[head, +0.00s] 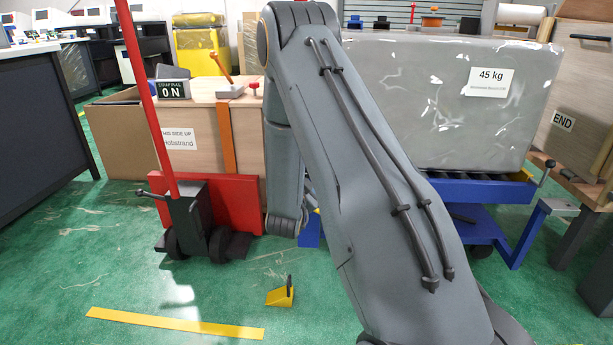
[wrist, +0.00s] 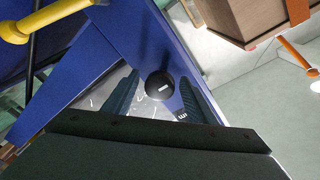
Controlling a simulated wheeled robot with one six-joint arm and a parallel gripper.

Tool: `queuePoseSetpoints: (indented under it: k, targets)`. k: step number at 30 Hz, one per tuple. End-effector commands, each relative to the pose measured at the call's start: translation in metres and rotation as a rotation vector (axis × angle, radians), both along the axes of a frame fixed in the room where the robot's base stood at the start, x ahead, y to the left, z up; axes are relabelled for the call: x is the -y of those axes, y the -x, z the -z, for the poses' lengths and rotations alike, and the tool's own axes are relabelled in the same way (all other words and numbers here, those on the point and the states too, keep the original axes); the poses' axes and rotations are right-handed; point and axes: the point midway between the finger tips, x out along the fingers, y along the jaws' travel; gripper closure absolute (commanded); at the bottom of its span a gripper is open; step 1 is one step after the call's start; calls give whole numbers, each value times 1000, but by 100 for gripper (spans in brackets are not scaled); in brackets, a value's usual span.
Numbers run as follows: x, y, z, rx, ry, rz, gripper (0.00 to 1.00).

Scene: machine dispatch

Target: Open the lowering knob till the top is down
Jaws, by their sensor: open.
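A round black knob (wrist: 160,87) with a small white mark shows in the wrist view, in front of a blue panel (wrist: 125,35). I take it to be the lowering knob. My open gripper (wrist: 158,77) has one dark finger on each side of it; I cannot tell whether either touches it. In the head view a blue lift table (head: 518,191) with a dark roller top carries a grey wrapped block (head: 455,100) marked 45 kg. The top stands raised above its base. My arm hides part of the table, and my gripper is hidden in the head view.
A red-handled pallet truck (head: 188,215) stands at left by a wooden crate (head: 180,135). A small yellow wedge (head: 280,296) and a yellow floor strip (head: 175,323) lie on the green floor. A yellow bar (wrist: 45,18) crosses the wrist view's upper left. Open floor lies at front left.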

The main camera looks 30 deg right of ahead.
Motion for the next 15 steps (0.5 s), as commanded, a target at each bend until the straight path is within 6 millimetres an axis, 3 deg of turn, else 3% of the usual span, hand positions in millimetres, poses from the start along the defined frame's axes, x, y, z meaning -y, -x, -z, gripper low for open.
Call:
queuePoseSetpoints:
  k: [8,15]
  targets:
    - [1,-1,0,0,0,0,50]
    - [1,-1,0,-1,0,1,89]
